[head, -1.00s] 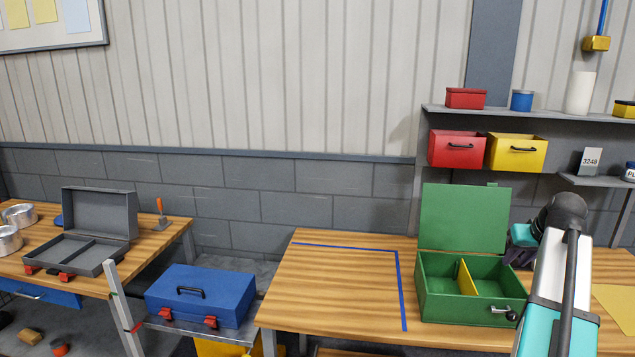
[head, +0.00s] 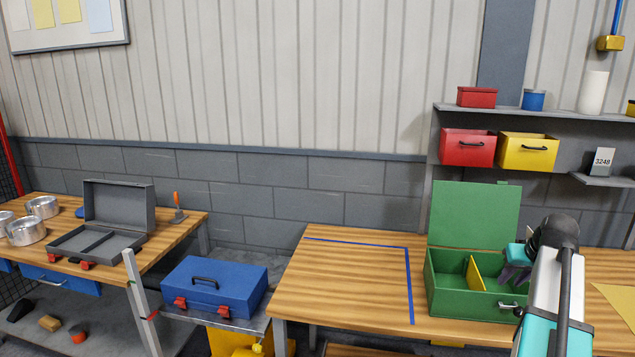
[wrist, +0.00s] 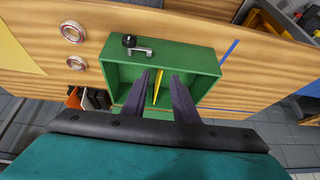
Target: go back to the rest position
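My gripper (wrist: 159,78) is open in the wrist view, with two dark fingers spread apart above the open green box (wrist: 118,75). Nothing is held between the fingers; the box's yellow divider (wrist: 159,85) shows beyond them. In the head view my gripper (head: 516,277) is at the right end of the green box (head: 455,305), partly hidden by my arm. The box lid stands open at the back. The box's compartments look empty where I can see into them.
A blue toolbox (head: 213,288) sits closed on a low stand. An open grey case (head: 120,208) and metal pots (head: 42,207) are on the left bench. Blue tape (head: 409,285) marks clear bench left of the green box. Red (head: 466,148) and yellow bins (head: 527,151) hang above.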

